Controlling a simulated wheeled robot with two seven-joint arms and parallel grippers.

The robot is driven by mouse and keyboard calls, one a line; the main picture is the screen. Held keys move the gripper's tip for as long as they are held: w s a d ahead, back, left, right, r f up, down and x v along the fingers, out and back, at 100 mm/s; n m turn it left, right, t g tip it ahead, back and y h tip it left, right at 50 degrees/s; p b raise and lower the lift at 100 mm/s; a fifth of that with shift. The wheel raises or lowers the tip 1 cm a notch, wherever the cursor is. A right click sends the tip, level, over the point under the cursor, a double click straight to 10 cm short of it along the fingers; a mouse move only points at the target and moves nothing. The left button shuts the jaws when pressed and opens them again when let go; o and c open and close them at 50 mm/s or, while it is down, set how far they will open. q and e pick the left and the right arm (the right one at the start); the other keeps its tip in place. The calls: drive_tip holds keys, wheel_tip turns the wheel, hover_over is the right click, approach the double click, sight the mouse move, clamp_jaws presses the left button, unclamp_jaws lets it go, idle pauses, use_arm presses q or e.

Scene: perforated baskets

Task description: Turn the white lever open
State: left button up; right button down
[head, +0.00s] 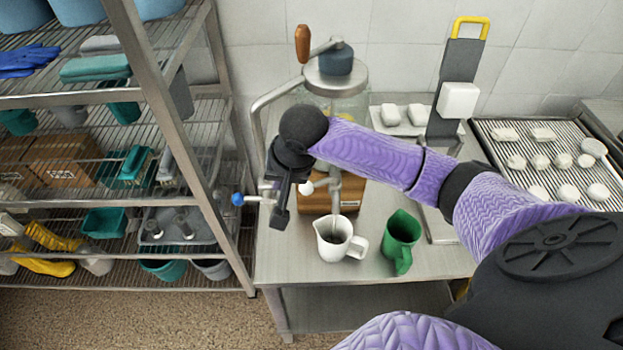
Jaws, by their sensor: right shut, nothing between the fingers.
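A steel and glass machine stands on a wooden base (342,196) at the back of the steel table, with a crank on its lid (336,75). The white lever (307,187) shows as a small white knob on the machine's left front. A blue knob (238,199) sticks out further left. My right gripper (281,215) is shut and empty, pointing down just left of the white knob; I cannot tell whether they touch. My right wrist and forearm hide part of the machine. A white pitcher (330,247) stands below the spout. My left gripper is not in view.
A green pitcher (401,238) stands right of the white one on the steel table (300,262). A wire shelf rack (187,150) stands close on the left. A slicer with a yellow handle (470,25) and a tray of white pieces (545,135) are at the right.

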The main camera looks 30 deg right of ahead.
sight(307, 187)
drive_tip(key=d+r+h, duration=0.1)
drive_tip(key=d+r+m+h, duration=0.1)
drive_tip(key=d+r, duration=0.1)
drive_tip(key=d+r+g+h, duration=0.1)
drive_tip(key=r, duration=0.1)
drive_tip(key=shift+s+d+m, duration=0.15)
drive_tip(key=shift+s+m, duration=0.2)
drive_tip(key=shift+m, duration=0.05)
drive_tip(key=shift+d+h, duration=0.25)
drive_tip(key=shift+h, duration=0.05)
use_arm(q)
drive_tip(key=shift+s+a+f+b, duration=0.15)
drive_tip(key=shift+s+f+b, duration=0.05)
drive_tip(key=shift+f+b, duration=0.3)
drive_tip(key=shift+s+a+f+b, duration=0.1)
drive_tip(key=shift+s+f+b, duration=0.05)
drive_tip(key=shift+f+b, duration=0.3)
use_arm(e)
drive_tip(key=x, duration=0.9)
drive_tip(key=shift+f, duration=0.4)
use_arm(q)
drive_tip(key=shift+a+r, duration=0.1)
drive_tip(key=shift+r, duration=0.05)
